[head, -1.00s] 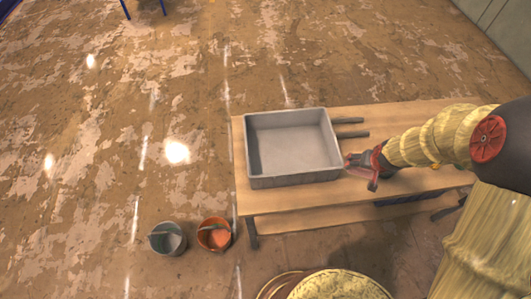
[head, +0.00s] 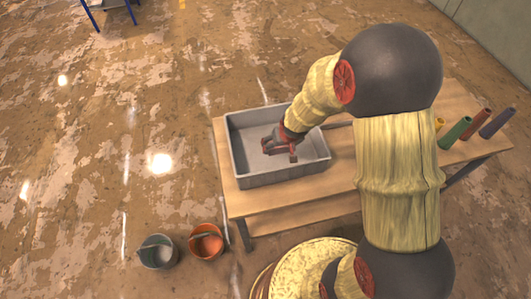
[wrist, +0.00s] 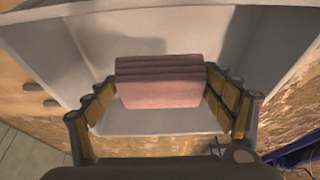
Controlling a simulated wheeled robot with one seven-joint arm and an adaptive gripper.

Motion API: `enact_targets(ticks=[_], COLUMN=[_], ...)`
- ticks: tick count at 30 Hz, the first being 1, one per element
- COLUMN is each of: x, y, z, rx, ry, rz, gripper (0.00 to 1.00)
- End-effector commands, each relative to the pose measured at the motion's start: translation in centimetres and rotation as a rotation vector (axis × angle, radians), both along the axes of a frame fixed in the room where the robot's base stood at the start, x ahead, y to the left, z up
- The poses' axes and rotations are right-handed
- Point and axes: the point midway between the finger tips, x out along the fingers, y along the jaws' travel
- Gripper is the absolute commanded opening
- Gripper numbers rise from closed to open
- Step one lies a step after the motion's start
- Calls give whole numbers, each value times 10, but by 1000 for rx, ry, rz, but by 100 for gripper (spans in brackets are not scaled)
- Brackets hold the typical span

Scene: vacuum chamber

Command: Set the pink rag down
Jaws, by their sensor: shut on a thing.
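The pink rag (wrist: 158,82) is a folded, layered block in the wrist view, held between the fingers of my gripper (wrist: 165,90). In the head view my gripper (head: 281,146) is over the grey tray (head: 236,153), inside the outline of its walls; the rag is too small to make out there. The tray's pale inner walls and floor surround the rag in the wrist view. I cannot tell whether the rag touches the tray floor. The tray looks empty otherwise.
The tray stands on the left end of a wooden table (head: 310,198). Green (head: 455,132), red-brown (head: 476,124) and dark grey (head: 497,123) tube-like things stand at its right end, with a yellow one partly hidden. A grey bucket (head: 158,252) and an orange bucket (head: 206,242) are on the floor.

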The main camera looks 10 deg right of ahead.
Motion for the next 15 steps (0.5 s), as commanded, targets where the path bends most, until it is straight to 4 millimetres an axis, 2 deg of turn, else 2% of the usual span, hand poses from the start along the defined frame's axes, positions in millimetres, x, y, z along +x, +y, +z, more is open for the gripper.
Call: enact_targets(ticks=[1, 3, 7, 9, 15], x=[3, 6, 2, -9, -51], y=[2, 8, 22, 28, 34], z=[-5, -1, 17, 28, 37], rx=[0, -1, 0, 0, -1], ry=[-6, -8, -11, -10, -2], rz=[4, 17, 48, 60, 56], gripper=[59, 59, 59, 59, 59])
